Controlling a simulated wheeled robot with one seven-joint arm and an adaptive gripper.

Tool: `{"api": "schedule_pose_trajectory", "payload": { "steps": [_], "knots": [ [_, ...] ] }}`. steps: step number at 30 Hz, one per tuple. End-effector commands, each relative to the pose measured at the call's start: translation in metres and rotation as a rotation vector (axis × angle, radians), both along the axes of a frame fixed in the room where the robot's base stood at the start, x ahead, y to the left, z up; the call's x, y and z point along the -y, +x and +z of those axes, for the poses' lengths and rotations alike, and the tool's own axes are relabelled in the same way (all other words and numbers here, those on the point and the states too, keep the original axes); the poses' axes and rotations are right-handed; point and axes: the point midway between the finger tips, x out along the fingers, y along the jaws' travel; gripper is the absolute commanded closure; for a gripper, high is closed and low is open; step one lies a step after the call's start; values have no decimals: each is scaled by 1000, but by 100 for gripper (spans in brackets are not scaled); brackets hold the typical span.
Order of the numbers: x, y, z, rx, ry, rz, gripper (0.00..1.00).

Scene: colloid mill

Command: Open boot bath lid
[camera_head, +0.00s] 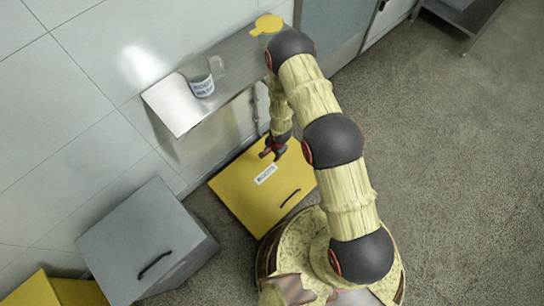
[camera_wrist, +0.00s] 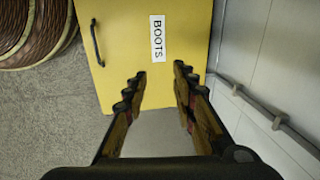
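The boot bath has a yellow lid (camera_head: 244,196) with a white label (camera_head: 265,174) and a dark bar handle (camera_head: 290,198) near its edge away from the wall. The lid looks shut. In the wrist view the lid (camera_wrist: 125,55) fills the upper middle, with the label reading BOOTS (camera_wrist: 157,38) and the handle (camera_wrist: 96,42) at upper left. My gripper (camera_head: 271,151) hangs over the wall side of the lid, apart from the handle. In the wrist view my gripper (camera_wrist: 161,76) is open, with nothing between its fingers.
A grey box (camera_head: 142,240) with a dark handle stands left of the boot bath, and another yellow box (camera_head: 50,291) is at lower left. A metal wall shelf (camera_head: 176,108) holds a labelled jar (camera_head: 201,85) and a yellow item (camera_head: 267,25). Open floor (camera_head: 460,180) lies right.

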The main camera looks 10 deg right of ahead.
Motion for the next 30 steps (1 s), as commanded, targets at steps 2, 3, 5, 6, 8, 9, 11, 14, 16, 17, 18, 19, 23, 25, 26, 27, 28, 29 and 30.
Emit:
{"api": "schedule_pose_trajectory", "payload": {
  "steps": [2,3,5,6,8,9,11,14,16,17,18,19,23,25,26,27,28,29,30],
  "knots": [
    [-1,1,-7,0,0,0,73],
    [-1,1,-8,0,0,0,73],
    [-1,2,-9,1,1,0,73],
    [-1,2,-10,1,1,0,73],
    [-1,2,-9,1,0,0,73],
    [-1,2,-9,1,0,-1,73],
    [-1,2,-9,1,0,-1,73],
    [-1,2,-9,1,0,-1,76],
    [-1,2,-9,1,1,-1,80],
    [-1,2,-9,1,1,-1,82],
    [-1,2,-9,1,1,-1,84],
    [-1,2,-9,1,1,-1,86],
    [-1,2,-9,1,1,-1,93],
    [-1,2,-9,0,0,-1,97],
    [-1,2,-9,0,0,-1,99],
    [-1,2,-9,0,0,-1,100],
    [-1,2,-9,0,0,-1,100],
    [-1,2,-9,0,0,-1,100],
    [-1,2,-9,0,0,-1,100]
  ]
}}
